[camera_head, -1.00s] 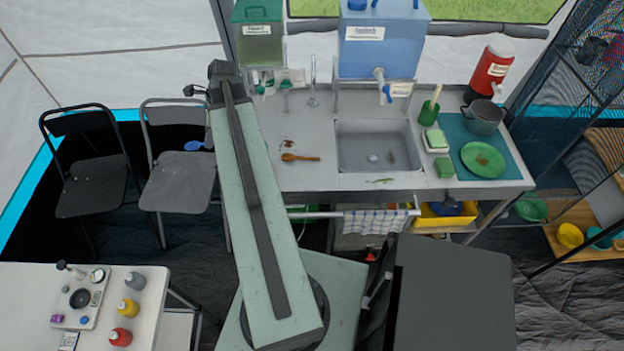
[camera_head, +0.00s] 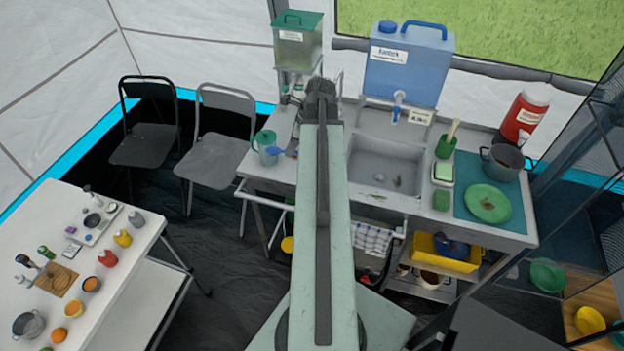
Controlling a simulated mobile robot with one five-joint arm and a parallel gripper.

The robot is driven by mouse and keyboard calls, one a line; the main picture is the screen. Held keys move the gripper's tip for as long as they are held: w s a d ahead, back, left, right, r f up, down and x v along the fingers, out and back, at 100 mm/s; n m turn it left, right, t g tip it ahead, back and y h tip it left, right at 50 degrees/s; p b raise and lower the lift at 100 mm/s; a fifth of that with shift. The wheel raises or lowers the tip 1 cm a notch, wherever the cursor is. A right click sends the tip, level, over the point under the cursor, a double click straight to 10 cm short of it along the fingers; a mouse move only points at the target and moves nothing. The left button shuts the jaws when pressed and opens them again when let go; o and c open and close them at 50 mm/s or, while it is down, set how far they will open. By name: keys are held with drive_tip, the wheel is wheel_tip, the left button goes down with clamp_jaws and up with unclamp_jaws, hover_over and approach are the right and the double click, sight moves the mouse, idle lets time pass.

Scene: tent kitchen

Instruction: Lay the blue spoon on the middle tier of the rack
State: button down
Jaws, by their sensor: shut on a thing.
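My gripper (camera_head: 320,90) is at the far end of my arm, over the left part of the counter (camera_head: 262,172). Its fingertips are hidden behind my arm. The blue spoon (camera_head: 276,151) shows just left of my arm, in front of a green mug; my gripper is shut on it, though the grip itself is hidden. A mesh-sided shelf unit (camera_head: 606,140) stands at the right with bowls on a low wooden shelf. A small open shelf (camera_head: 415,289) below the counter holds a yellow bin. I cannot tell which is the rack; no middle tier shows clearly.
The green mug (camera_head: 265,142) stands on the counter's left end. The sink (camera_head: 385,165), a green plate (camera_head: 488,203) and a pot (camera_head: 502,160) are right of my arm. Water containers stand behind. Two chairs and a white table (camera_head: 125,275) with several items are at the left.

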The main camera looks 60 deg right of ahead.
drive_tip(key=shift+s+d, duration=0.45)
drive_tip(key=shift+s, duration=0.15)
drive_tip(key=s+d+f+m+b, duration=0.1)
drive_tip(key=s+d+f+b, duration=0.1)
drive_tip(key=s+f+b, duration=1)
drive_tip(key=shift+s+d+f+m+h+b, duration=0.25)
drive_tip(key=shift+s+f+m+h+b, duration=0.05)
drive_tip(key=shift+s, duration=0.85)
